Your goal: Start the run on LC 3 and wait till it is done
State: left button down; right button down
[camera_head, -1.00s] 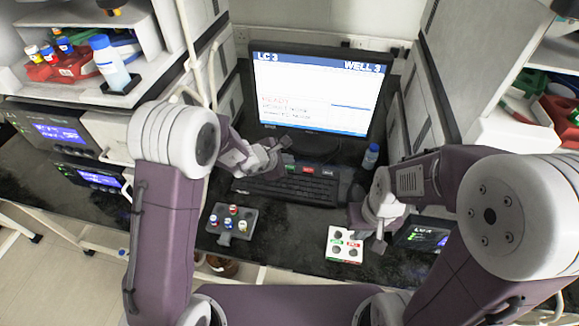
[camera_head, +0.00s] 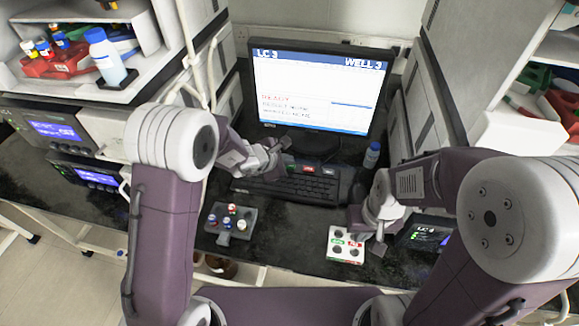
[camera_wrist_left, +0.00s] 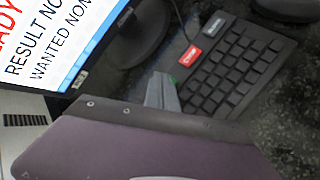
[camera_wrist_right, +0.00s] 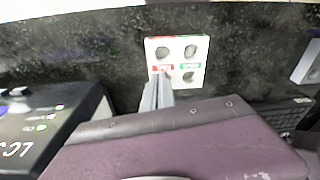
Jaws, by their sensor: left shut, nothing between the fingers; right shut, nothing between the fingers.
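The monitor (camera_head: 320,90) reads LC 3 and WELL 3, with red text that looks like READY. The left wrist view (camera_wrist_left: 50,35) shows part of its lines RESULT NO and WANTED NON. The keyboard (camera_head: 300,187) lies below it, with a green key, a red key (camera_wrist_left: 188,55) and a grey key (camera_wrist_left: 216,24) along its top. My left gripper (camera_head: 284,146) is shut and empty over the keyboard's top left. Its tip (camera_wrist_left: 165,80) mostly hides the green key; contact cannot be told. My right gripper (camera_head: 379,246) is shut and empty beside a white holed block (camera_head: 346,245).
A grey vial rack (camera_head: 230,222) stands at the bench's front left. A small box (camera_head: 425,236) with green lights, marked LC, stands at the right. A blue-capped bottle (camera_head: 371,156) stands right of the keyboard. Stacked instruments (camera_head: 57,130) and shelves flank the bench.

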pick_arm(q)
jog(key=shift+f+b, duration=0.45)
jog(key=shift+b, duration=0.15)
pick_arm(e)
jog(key=shift+f, duration=0.6)
pick_arm(q)
jog(key=shift+s+f+b, duration=0.15)
jog(key=shift+s+b, duration=0.15)
jog(key=shift+b, duration=0.15)
pick_arm(e)
jog(key=shift+s+f, duration=0.25)
jog(key=shift+f, duration=0.05)
dwell(0.3)
pick_arm(q)
jog(key=shift+w+r+p, duration=0.25)
jog(key=shift+r+p, duration=0.2)
pick_arm(e)
jog(key=shift+r, duration=0.3)
pick_arm(q)
jog(key=shift+w+r+p, duration=0.2)
jog(key=shift+w+p, duration=0.15)
jog(key=shift+w, duration=0.05)
pick_arm(e)
jog(key=shift+w+r, duration=0.2)
pick_arm(q)
jog(key=shift+s+r, duration=0.1)
pick_arm(e)
jog(key=shift+r, duration=0.1)
